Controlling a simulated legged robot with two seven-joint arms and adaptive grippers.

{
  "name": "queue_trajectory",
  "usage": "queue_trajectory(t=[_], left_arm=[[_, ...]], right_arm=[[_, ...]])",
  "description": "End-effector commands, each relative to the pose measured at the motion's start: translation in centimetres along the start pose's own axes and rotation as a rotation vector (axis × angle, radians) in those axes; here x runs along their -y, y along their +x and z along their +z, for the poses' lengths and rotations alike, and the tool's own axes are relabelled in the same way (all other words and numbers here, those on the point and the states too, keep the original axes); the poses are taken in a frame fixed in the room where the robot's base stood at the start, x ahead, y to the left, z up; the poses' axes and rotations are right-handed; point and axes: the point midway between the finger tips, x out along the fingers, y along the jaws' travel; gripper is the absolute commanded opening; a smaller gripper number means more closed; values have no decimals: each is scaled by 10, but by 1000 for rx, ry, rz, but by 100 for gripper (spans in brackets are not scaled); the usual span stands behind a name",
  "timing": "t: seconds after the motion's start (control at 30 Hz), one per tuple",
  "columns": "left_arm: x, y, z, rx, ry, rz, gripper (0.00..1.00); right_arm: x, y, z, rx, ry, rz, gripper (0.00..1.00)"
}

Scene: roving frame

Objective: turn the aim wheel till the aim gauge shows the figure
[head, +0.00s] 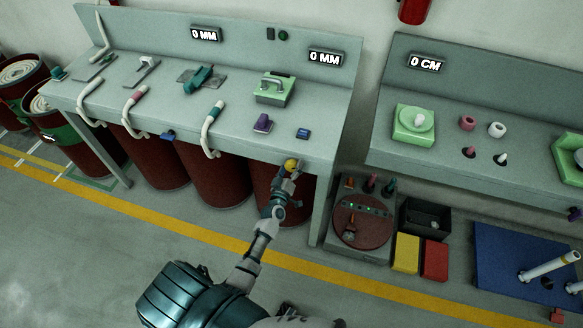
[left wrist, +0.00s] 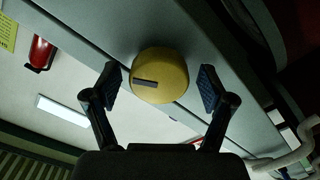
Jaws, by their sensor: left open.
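A yellow round knob (head: 291,164), likely the aim wheel, sits at the front edge of the left bench. In the left wrist view the yellow knob (left wrist: 172,66) has a dark bar mark on its face. My left gripper (head: 289,172) is at the knob. Its fingers are open, one on each side of the knob, with a visible gap to each. Two displays, one (head: 205,34) at the back and one (head: 326,57) nearer the knob, both read 0 MM. I cannot tell which is the aim gauge. My right gripper is not in view.
The left bench (head: 330,105) also holds a green block with a handle (head: 273,92), a purple block (head: 262,124) and a small blue box (head: 303,133). Dark red drums (head: 215,175) stand beneath. A right bench (head: 460,165) has a display (head: 426,63) reading 0 CM.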

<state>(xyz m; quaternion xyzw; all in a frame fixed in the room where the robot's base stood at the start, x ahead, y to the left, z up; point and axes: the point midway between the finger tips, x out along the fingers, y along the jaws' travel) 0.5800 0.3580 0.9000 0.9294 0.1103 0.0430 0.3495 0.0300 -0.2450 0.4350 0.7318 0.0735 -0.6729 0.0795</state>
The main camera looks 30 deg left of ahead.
Motion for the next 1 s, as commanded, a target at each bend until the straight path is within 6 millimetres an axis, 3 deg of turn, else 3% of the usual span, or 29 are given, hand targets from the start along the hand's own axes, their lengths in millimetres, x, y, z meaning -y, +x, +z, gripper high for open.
queue_trajectory(t=[0.23, 0.5, 0.7, 1.0], left_arm=[[1, -16, 3, 4, -1, -2, 82], [2, -76, 2, 5, -1, -3, 82], [2, -108, 2, 2, 1, -2, 82], [1, -119, 1, 1, -1, -1, 82]], right_arm=[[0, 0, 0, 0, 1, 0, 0], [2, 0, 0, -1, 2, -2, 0], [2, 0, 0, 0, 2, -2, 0], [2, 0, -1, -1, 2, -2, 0]])
